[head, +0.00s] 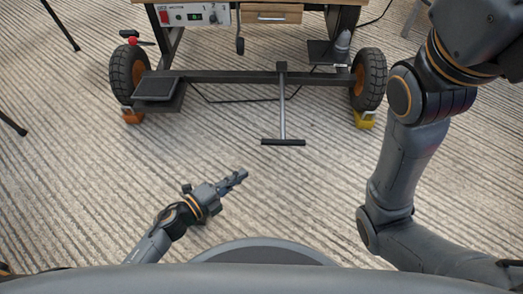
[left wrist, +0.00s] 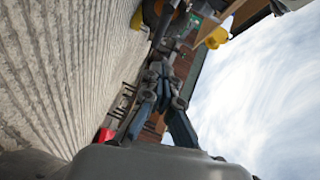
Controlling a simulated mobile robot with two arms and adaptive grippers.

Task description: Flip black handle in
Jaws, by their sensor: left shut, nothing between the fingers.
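A black T-shaped handle (head: 283,142) on a grey bar reaches down and forward from the cross-beam of a wheeled cart. A smaller black handle (head: 240,46) hangs below the cart's control panel. I cannot tell which one the task names. My left gripper (head: 243,175) is shut and empty, low over the floor, in front and to the left of the T-shaped handle and apart from it. Its fingers also show in the left wrist view (left wrist: 163,72), where I cannot make out either handle clearly. My right arm shows at the right, but its gripper is out of view.
A control panel (head: 195,15) and drawer (head: 272,13) are above. A black tray (head: 157,88) sits left, a bottle (head: 342,46) right. The ridged floor (head: 80,190) before the cart is clear.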

